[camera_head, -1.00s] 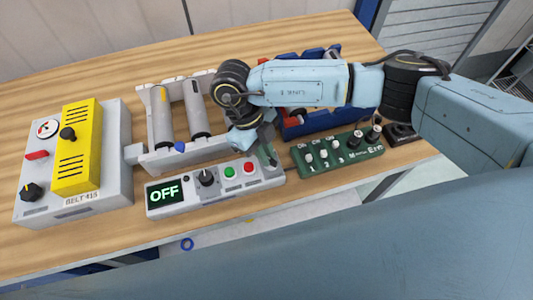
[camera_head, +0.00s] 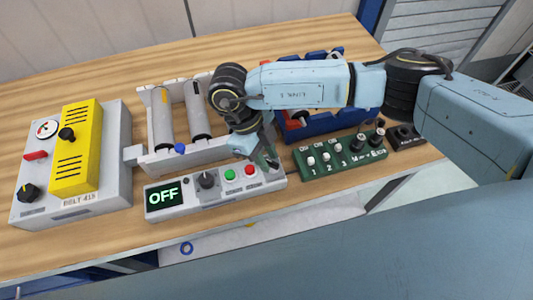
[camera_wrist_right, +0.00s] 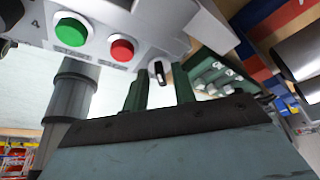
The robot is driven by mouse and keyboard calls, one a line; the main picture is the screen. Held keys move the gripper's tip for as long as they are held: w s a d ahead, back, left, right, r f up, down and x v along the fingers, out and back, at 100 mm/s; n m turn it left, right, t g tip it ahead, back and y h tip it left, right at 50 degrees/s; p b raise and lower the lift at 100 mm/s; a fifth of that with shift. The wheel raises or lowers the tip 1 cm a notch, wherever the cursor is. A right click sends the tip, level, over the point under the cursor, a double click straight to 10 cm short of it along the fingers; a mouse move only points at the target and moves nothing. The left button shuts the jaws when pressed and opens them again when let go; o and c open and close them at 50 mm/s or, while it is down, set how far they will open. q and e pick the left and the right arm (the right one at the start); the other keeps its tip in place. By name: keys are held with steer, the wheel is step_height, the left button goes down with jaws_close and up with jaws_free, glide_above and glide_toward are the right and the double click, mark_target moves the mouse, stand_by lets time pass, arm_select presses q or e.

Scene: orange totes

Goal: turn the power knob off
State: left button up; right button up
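A white control panel (camera_head: 215,198) lies near the table's front edge, its display (camera_head: 163,196) reading OFF. It carries a black dial (camera_head: 206,180), a green button (camera_head: 229,174) and a red button (camera_head: 249,170). In the right wrist view, a small black-and-white knob (camera_wrist_right: 158,72) stands on the panel beside the red button (camera_wrist_right: 122,49). My right gripper (camera_head: 268,160) is over the panel's right end. In the wrist view the right gripper (camera_wrist_right: 159,87) has its dark green fingers apart, one on each side of the small knob; contact is unclear. My left gripper is out of view.
A grey box with a yellow cover (camera_head: 75,145) stands at the left. A white roller frame (camera_head: 155,150) is behind the panel. A green switch box (camera_head: 340,158) is close to the right, with a blue rack (camera_head: 330,124) behind it.

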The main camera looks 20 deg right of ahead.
steer(key=shift+o, duration=0.2)
steer(key=b+v, duration=0.1)
steer(key=v, duration=1.2)
steer(key=shift+a+r, duration=0.15)
steer(key=shift+a, duration=0.05)
